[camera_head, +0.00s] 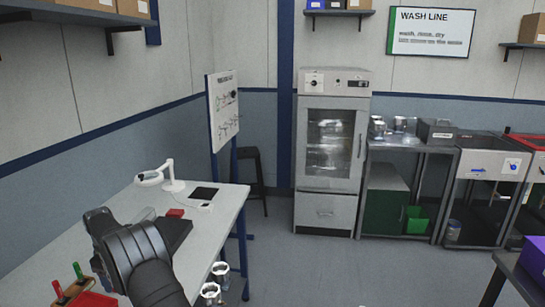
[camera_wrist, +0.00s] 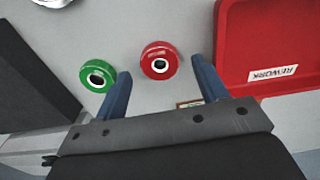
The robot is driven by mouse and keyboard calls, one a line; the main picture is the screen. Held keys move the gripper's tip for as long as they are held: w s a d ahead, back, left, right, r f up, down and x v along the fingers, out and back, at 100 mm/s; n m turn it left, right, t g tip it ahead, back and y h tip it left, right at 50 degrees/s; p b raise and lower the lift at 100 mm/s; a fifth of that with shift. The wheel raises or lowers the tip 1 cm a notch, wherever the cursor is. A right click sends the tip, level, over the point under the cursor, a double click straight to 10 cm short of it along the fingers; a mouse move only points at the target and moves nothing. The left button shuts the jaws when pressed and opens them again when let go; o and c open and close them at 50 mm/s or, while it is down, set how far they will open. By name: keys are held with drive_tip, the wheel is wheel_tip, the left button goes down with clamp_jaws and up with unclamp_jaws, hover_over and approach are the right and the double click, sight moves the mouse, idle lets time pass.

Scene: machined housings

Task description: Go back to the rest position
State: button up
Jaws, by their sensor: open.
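My gripper (camera_wrist: 161,67) shows in the wrist view with its two blue fingers spread apart. Nothing is held between them. A red round piece with a pale ring and dark centre (camera_wrist: 159,61) shows beyond the gap between the fingertips, apart from both. A green round piece of the same kind (camera_wrist: 98,76) lies left of the left finger. In the head view my dark arm reaches over the bench at the lower left and the fingers cannot be made out.
A red tray labelled REWORK (camera_wrist: 270,40) lies right of the fingers. A grey cabinet (camera_head: 331,150) stands behind; the floor between is clear.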

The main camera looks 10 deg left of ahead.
wheel_tip(320, 180, down, 2)
drive_tip(key=shift+r, duration=2.05)
